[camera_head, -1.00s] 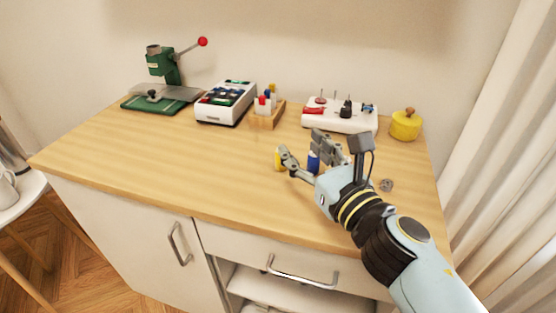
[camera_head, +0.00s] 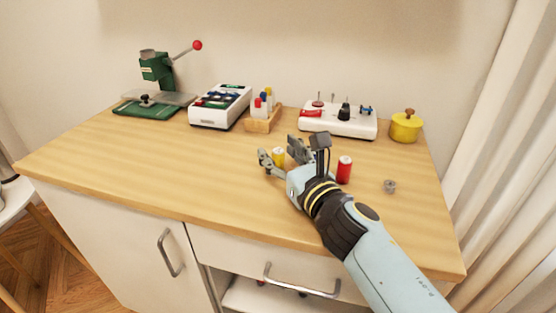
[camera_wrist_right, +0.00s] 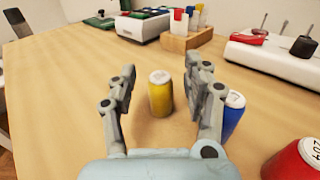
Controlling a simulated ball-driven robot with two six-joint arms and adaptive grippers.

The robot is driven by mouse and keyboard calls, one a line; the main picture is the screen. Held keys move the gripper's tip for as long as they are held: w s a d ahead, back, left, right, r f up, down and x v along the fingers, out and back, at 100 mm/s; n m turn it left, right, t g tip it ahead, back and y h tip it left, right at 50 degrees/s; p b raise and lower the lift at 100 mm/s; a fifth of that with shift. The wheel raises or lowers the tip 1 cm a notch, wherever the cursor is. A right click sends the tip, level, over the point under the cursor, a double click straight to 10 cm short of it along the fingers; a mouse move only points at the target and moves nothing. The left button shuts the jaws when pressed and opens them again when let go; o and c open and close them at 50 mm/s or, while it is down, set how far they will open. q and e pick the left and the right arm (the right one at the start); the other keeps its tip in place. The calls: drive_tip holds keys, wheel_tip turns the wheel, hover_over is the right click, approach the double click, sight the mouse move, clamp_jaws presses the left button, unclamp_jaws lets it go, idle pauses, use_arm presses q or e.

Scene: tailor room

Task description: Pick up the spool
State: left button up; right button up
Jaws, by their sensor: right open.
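A yellow spool (camera_head: 278,154) stands upright on the wooden table. In the right wrist view the yellow spool (camera_wrist_right: 160,94) is between the two fingers of my right gripper (camera_wrist_right: 160,78), with a gap on each side. In the head view my right gripper (camera_head: 281,156) is open, low over the table. A blue spool (camera_wrist_right: 234,114) stands just outside the right-hand finger; I cannot make it out in the head view. A red spool (camera_head: 344,169) stands to the right of the gripper and shows partly in the right wrist view (camera_wrist_right: 294,160). My left gripper is not in view.
Behind stand a green press (camera_head: 157,75), a white box with several coloured items (camera_head: 219,107), a wooden rack (camera_head: 262,122), a white device (camera_head: 338,122) and a yellow pot (camera_head: 405,127). A small metal piece (camera_head: 390,186) lies at right. The table's left front is clear.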

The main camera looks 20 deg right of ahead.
drive_tip(key=c, duration=1)
drive_tip(key=shift+r, duration=0.1)
